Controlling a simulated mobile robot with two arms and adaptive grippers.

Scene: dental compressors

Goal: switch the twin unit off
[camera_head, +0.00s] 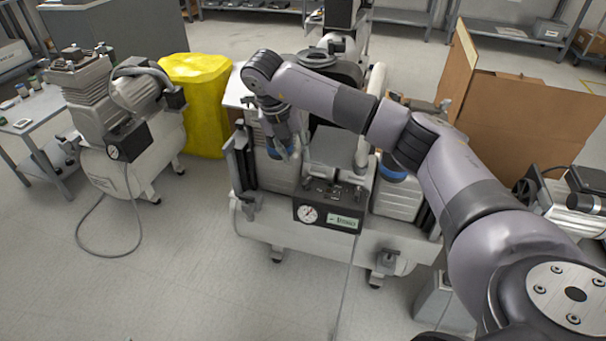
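The twin unit (290,232) stands in the middle, a wide light-grey compressor on small feet. Its front panel (328,217) carries a round white gauge (308,214) and a pale label. Small fittings sit just above the panel. I cannot tell which part is the switch or how it is set. My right arm reaches across the unit from the right and hides much of its top. My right gripper (285,150) points down over the unit's left part, behind and above the panel. Its fingers are small and partly lost against the unit, so their opening is unclear. My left gripper is not in view.
Another compressor (125,165) with a hose on the floor stands left, beside a yellow covered bin (200,100) and a small table (35,110). A large cardboard box (530,125) stands right, with another machine (570,205) before it. The front-left floor is clear.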

